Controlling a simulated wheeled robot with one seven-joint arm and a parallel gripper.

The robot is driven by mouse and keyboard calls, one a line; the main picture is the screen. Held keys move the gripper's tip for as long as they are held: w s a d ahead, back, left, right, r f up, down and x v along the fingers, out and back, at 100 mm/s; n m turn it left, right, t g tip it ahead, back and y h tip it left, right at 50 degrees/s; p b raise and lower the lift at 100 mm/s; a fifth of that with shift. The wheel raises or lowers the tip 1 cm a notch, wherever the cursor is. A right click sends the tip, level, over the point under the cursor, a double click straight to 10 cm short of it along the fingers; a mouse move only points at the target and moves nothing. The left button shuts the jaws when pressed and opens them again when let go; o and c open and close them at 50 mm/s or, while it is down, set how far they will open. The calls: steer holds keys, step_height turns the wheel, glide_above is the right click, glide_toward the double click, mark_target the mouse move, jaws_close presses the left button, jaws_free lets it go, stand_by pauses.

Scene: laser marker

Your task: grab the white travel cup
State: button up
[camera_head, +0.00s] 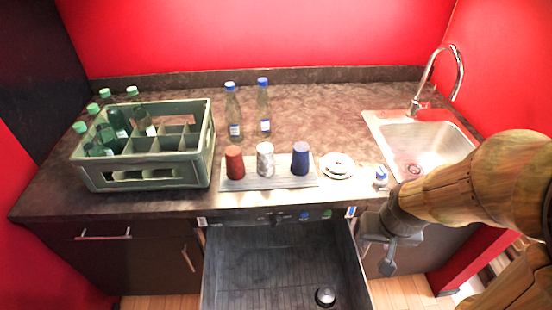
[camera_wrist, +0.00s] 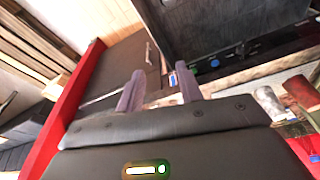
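The white travel cup (camera_head: 265,160), patterned with grey, stands upright on a grey tray (camera_head: 235,184) on the counter, between a red cup (camera_head: 234,162) and a blue cup (camera_head: 300,158). In the wrist view the white cup (camera_wrist: 268,102) shows at the right edge, partly beside the red cup (camera_wrist: 299,91). My gripper (camera_head: 388,262) is in front of the counter's edge, below and to the right of the cups, well apart from them. In the wrist view its two fingers (camera_wrist: 160,84) are spread with nothing between them.
A green crate (camera_head: 150,180) with several bottles stands at the left. Two clear bottles (camera_head: 248,110) with blue caps stand behind the tray. White plates (camera_head: 338,166) and a small blue-capped bottle (camera_head: 381,177) lie right of it, before the sink (camera_head: 420,145).

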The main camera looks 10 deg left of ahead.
steer(key=o, duration=0.5)
steer(key=shift+w, duration=0.1)
steer(key=o, duration=0.4)
steer(key=w, duration=0.1)
steer(key=w+a+n+t, duration=0.1)
steer(key=w, duration=0.1)
steer(key=w+t, duration=0.1)
steer(key=w, duration=0.1)
steer(key=shift+w+a+f, duration=0.2)
steer(key=shift+a+f, duration=0.2)
steer(key=w+a+n+t+y, duration=0.2)
steer(key=w+a, duration=0.2)
steer(key=a, duration=0.2)
steer(key=w+a+n+t+y, duration=0.2)
steer(key=w+a+y, duration=0.1)
steer(key=w+a, duration=0.2)
steer(key=w+a+n+t+y, duration=0.2)
steer(key=w+a+y, duration=0.1)
steer(key=a, duration=0.6)
steer(key=shift+w+a+n, duration=0.15)
steer(key=shift+w+n, duration=0.15)
steer(key=shift+w, duration=0.4)
steer(key=shift+w+a, duration=0.1)
